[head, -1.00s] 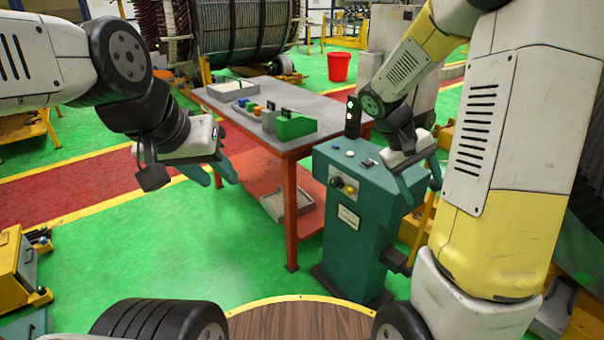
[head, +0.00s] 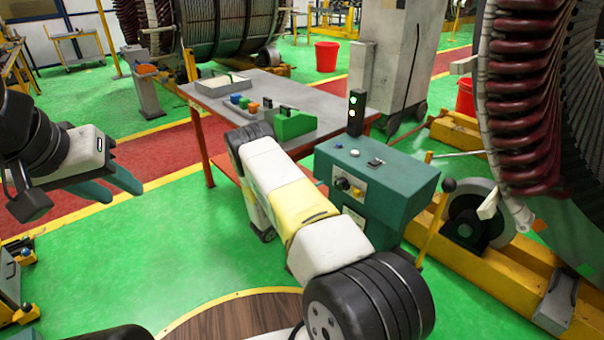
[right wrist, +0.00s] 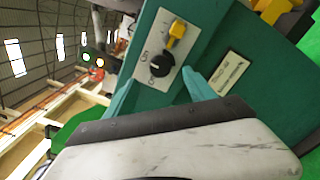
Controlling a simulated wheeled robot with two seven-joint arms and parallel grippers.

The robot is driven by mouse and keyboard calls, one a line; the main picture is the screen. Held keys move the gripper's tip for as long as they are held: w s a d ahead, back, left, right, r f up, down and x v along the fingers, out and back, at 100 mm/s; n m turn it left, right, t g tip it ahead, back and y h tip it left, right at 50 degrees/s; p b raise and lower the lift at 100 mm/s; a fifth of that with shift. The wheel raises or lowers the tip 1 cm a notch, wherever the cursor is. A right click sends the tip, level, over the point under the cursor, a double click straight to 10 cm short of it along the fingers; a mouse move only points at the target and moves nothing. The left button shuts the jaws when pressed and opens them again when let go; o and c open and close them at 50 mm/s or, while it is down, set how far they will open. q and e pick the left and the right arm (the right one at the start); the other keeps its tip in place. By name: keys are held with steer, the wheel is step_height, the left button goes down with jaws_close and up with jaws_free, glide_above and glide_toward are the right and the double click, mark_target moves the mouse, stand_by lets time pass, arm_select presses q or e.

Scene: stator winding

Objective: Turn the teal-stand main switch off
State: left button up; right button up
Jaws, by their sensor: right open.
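The teal stand (head: 400,184) is right of centre in the head view. Its front panel carries a black rotary knob with ON and OFF lettering (right wrist: 160,66) and a yellow handle (right wrist: 176,32), seen in the right wrist view. The black knob's pointer direction is hard to read. My right gripper (right wrist: 158,77) is open, its teal fingers either side of the knob in that view; contact cannot be told. In the head view my right arm hides it. My left gripper (head: 122,192) is open and empty at the left, away from the stand.
A signal light (head: 355,113) with lit lamps stands behind the stand's top. A grey-topped table (head: 310,100) with small coloured parts and a green block (head: 294,123) is behind. A yellow machine base (head: 500,260) and large coil are at right.

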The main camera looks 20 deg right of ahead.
mark_target(338, 186)
steer(key=x, duration=0.7)
steer(key=shift+w+d+f, duration=0.2)
steer(key=shift+w, duration=0.1)
steer(key=c, duration=1.4)
